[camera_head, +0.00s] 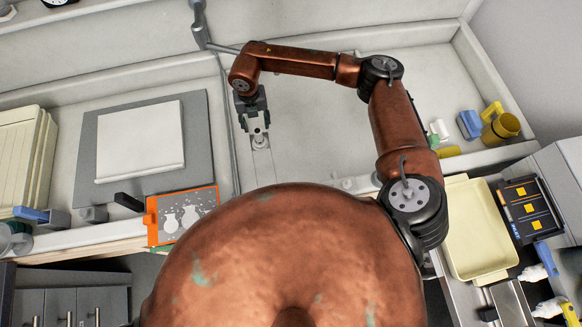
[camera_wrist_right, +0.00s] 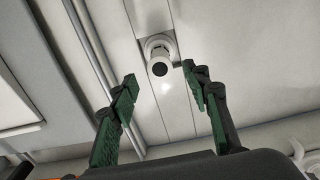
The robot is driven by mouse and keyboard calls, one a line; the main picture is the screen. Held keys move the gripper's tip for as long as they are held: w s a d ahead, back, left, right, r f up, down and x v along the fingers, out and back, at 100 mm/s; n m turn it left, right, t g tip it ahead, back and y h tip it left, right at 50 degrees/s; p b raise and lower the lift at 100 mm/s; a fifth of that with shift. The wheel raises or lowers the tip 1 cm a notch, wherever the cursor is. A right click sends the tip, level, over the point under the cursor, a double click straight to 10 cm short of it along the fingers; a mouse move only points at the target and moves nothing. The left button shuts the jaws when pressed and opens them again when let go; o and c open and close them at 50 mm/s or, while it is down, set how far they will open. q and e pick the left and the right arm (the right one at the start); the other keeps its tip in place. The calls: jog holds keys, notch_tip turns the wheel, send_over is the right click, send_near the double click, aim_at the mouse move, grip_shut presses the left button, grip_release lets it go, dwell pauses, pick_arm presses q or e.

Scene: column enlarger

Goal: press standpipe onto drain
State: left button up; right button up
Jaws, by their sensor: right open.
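In the right wrist view, a short white standpipe (camera_wrist_right: 158,57) with a dark round mouth stands at a pale ring, which I take for the drain (camera_wrist_right: 154,41). How deep the pipe sits cannot be told. My right gripper (camera_wrist_right: 160,78) is open, with one green-padded finger on each side of the pipe's line and a gap to both; nothing is held. In the head view the right gripper (camera_head: 258,126) points down just above the small pale standpipe (camera_head: 260,142) on the sink floor. My left gripper is not in view.
A grey board with a white sheet (camera_head: 140,141) lies left of the gripper, with an orange-framed picture card (camera_head: 182,214) in front. A yellow mug (camera_head: 501,128) and cream tray (camera_head: 478,230) are at right.

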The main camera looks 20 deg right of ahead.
jog(key=shift+r+p, duration=0.75)
jog(key=shift+r, duration=0.65)
notch_tip(320, 180, up, 12)
jog(key=shift+f, duration=0.1)
